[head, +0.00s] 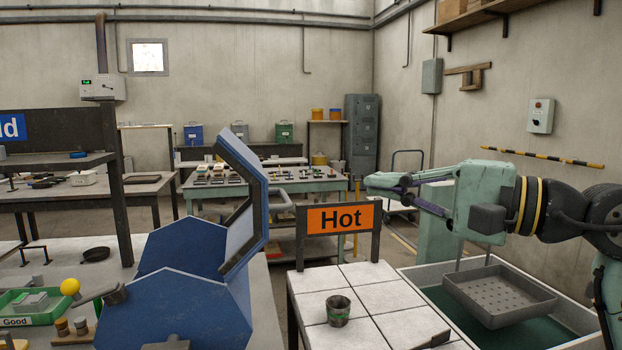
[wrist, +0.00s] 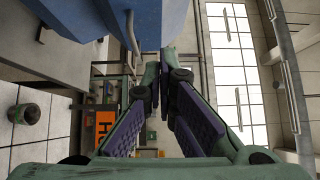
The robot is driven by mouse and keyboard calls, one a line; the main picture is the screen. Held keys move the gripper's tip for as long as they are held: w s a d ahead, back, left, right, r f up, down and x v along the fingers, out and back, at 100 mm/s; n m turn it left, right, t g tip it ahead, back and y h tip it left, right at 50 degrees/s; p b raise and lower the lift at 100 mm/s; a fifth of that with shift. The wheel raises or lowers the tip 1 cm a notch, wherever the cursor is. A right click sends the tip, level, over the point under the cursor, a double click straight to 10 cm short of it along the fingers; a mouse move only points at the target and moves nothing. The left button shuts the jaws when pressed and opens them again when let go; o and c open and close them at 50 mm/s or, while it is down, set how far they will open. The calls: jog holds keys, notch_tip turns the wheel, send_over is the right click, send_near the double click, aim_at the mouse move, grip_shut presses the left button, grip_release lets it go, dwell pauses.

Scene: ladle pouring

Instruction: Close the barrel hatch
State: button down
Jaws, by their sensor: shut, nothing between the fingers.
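The blue barrel (head: 185,300) stands left of centre in the head view. Its hatch (head: 243,165) is swung up and stands open, with a grey handle (head: 280,202) on its right side.
A "Hot" sign (head: 340,219) stands at the back of a white-tiled table (head: 385,298) with a small cup (head: 338,311) on it. At right, a perforated tray (head: 500,293) hangs over a tank (head: 575,318).

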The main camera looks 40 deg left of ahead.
jog(key=s+a+p, duration=0.3)
jog(key=a+p, duration=0.2)
jog(key=a, duration=0.7)
jog(key=shift+s+a, duration=0.2)
jog(key=shift+s, duration=0.15)
